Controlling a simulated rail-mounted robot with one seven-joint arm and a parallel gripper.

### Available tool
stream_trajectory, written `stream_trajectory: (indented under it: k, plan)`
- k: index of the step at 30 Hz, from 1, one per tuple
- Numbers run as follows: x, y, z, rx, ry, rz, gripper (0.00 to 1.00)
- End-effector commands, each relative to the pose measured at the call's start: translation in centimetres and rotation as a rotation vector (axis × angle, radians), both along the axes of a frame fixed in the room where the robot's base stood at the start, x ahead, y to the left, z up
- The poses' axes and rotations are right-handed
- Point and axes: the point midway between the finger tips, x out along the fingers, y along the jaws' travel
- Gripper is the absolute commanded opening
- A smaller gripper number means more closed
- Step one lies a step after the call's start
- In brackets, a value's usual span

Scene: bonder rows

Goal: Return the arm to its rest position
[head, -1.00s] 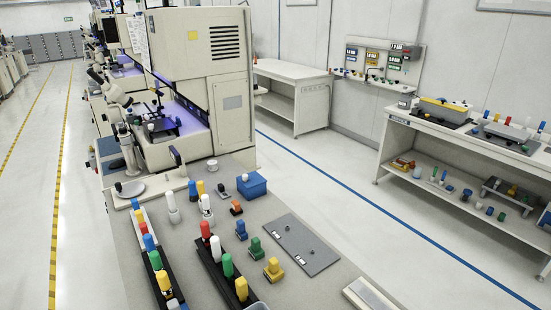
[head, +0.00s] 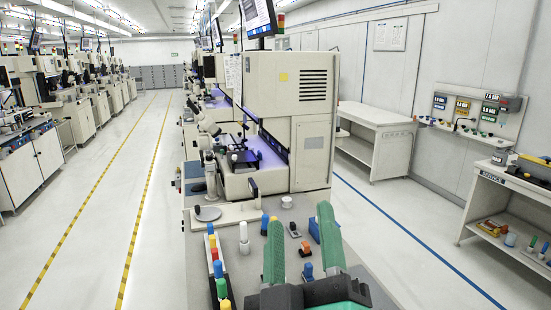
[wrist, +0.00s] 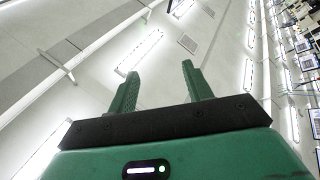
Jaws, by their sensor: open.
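My gripper (head: 302,245) is at the bottom of the head view, in front of the bench. Its two green fingers stand upright and well apart, with nothing between them. In the wrist view my gripper (wrist: 158,88) is also open and empty, and it points up toward the ceiling lights (wrist: 139,53). The fingers and the dark palm hide part of the bench top behind them in the head view.
A bonder machine (head: 288,115) stands behind. A white table (head: 378,135) is at right. The left aisle (head: 115,215) is clear.

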Motion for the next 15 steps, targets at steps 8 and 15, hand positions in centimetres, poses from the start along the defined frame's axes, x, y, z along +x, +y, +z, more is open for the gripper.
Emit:
stream_trajectory:
  k: [8,15]
  plan:
    - [-8.0,3.2,4.1,0.517,-0.12,0.326,0.5]
    - [-8.9,3.2,11.3,0.589,-0.129,0.366,0.5]
